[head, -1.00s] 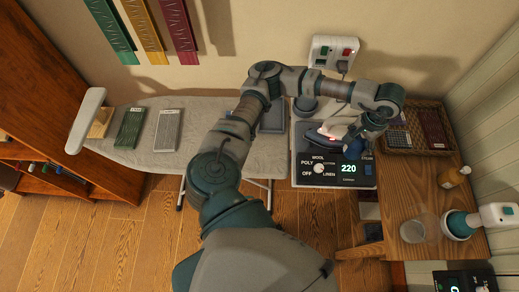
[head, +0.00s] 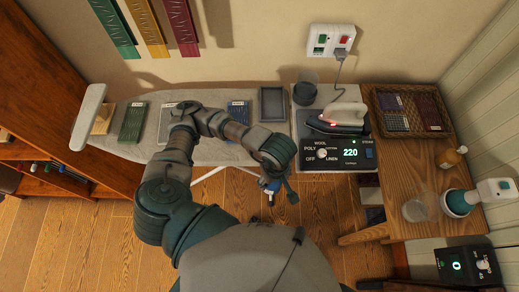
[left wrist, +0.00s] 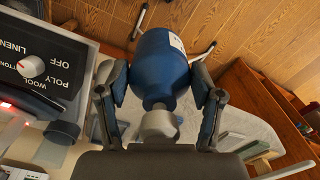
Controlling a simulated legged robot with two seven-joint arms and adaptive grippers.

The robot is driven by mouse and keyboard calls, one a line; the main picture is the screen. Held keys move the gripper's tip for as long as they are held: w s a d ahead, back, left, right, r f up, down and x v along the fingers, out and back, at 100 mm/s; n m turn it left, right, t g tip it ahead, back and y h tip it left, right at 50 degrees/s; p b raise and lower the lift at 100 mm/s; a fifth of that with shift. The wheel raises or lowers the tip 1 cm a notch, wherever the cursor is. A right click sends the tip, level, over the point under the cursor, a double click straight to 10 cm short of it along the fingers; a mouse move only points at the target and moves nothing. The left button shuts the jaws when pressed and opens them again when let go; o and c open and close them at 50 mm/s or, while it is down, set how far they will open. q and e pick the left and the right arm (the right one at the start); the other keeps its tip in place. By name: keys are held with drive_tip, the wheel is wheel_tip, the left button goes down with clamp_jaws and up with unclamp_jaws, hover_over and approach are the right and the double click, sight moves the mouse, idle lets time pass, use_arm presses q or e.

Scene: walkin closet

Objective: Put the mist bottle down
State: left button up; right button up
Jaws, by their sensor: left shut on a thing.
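The mist bottle, blue with a pale label and a grey neck, shows large in the left wrist view (left wrist: 160,62). My left gripper (left wrist: 160,100) is shut on it, one finger on each side. My right gripper is not in view.
The iron (head: 337,118) sits on the control box (head: 338,154) reading 220. A grey tray (head: 273,104) and several fabric swatches lie on the board.

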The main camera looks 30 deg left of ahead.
use_arm(q)
drive_tip(key=shift+a, duration=0.2)
drive_tip(key=shift+w+a+f+b, duration=0.2)
drive_tip(key=shift+w+a+b, duration=0.1)
drive_tip(key=shift+w+a, duration=0.25)
drive_tip(key=shift+w+a+f+p, duration=0.45)
drive_tip(key=shift+w+a+f, duration=0.3)
drive_tip(key=shift+w+a, duration=0.9)
drive_tip(key=shift+w+a+f+p, duration=0.5)
drive_tip(key=shift+w+a+f, duration=0.3)
drive_tip(key=shift+w+a, duration=0.8)
drive_tip(key=shift+w+a+f+p, duration=0.45)
drive_tip(key=shift+w+a+f, duration=0.3)
drive_tip(key=shift+w+a, duration=0.9)
drive_tip(key=shift+w+d, duration=0.1)
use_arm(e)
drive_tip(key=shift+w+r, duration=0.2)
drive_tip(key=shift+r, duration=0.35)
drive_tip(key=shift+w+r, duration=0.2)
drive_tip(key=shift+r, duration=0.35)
use_arm(q)
drive_tip(key=o, duration=1.4)
drive_tip(key=shift+a+f, duration=0.1)
drive_tip(key=shift+a, duration=0.15)
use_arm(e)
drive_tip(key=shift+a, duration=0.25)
